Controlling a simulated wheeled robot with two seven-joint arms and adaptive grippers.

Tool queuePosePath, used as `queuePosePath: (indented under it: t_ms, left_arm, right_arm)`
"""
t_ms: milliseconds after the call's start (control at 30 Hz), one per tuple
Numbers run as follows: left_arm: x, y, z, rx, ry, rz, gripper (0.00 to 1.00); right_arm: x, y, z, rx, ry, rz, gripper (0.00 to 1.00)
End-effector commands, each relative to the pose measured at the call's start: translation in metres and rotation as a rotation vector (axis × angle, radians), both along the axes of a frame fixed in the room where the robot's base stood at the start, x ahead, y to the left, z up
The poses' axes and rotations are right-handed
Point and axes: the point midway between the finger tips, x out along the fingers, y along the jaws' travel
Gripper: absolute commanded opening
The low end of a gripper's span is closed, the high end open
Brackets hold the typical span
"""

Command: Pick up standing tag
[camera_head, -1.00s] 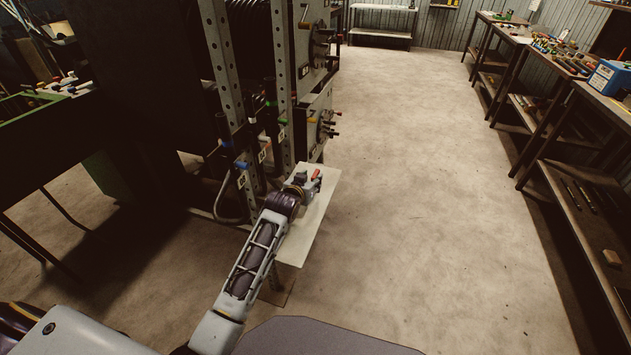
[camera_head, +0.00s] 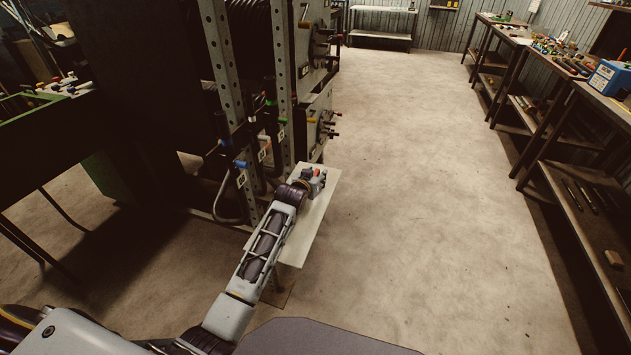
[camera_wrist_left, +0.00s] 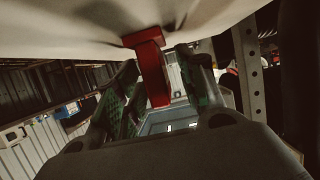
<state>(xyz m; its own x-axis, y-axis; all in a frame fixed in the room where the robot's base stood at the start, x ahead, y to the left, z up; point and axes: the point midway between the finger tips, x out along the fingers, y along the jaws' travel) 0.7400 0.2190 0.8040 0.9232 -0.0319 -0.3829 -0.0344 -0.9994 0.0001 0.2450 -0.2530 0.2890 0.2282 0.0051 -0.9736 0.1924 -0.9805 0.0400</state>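The red standing tag (camera_wrist_left: 152,72) shows in the left wrist view, where the picture is upside down. It stands on the white board (camera_wrist_left: 75,28), with its wide foot against it. My left gripper (camera_wrist_left: 155,92) has its green-padded fingers on both sides of the tag, with gaps visible between tag and fingers. My right gripper is in neither view.
The dark machine with perforated metal uprights (camera_head: 284,90) stands close to the left of my left arm. Its valves and handles (camera_head: 326,128) jut out behind the gripper. Clear floor (camera_head: 430,190) lies to the right, up to workbenches (camera_head: 545,75).

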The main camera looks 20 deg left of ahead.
Motion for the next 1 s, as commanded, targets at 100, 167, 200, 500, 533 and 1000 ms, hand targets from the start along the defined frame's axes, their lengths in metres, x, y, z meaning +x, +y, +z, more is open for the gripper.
queuePosePath:
  t_ms: [100, 167, 200, 500, 533, 1000]
  left_arm:
    - [-0.0001, -0.0001, 0.0001, 0.000, 0.000, 0.000, 0.39]
    - [-0.0002, 0.0000, 0.0001, 0.000, 0.000, 0.000, 0.39]
    - [-0.0002, 0.0000, 0.0001, 0.000, 0.000, 0.000, 0.39]
    - [-0.0002, 0.0000, 0.0001, 0.000, 0.000, 0.000, 0.06]
    - [-0.0002, 0.0000, 0.0001, 0.000, 0.000, 0.000, 0.02]
    - [0.0001, 0.0001, 0.0056, 0.000, -0.002, 0.000, 0.00]
  right_arm:
    - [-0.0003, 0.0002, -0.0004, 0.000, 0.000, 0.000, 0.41]
    - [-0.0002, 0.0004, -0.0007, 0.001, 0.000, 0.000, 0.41]
    - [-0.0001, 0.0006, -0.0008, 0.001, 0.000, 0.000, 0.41]
    - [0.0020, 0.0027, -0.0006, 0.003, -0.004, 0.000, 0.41]
    - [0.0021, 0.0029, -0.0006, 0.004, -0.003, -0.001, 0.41]
    - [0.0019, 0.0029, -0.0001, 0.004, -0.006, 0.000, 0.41]
